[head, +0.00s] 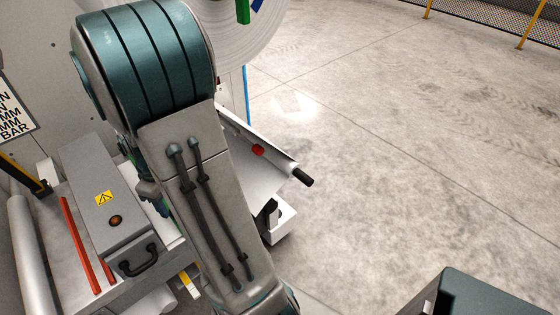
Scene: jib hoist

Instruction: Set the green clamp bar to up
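A green bar-like piece (243,11) shows at the top edge against a large white round part, cut off by the frame; I cannot tell whether it is the clamp bar. A small bit of green also shows beside my arm at the left, mostly hidden. My teal and grey arm crosses the left middle of the head view and hides much of the equipment behind it. My gripper is not in view, so its place relative to the green bar cannot be seen.
A grey box (108,200) with a black handle stands at left, beside a red bar (80,240). A pale sloping panel with a red piece (258,150) and a black-tipped rod (302,178) juts out right of my arm. The concrete floor (400,130) at right is open.

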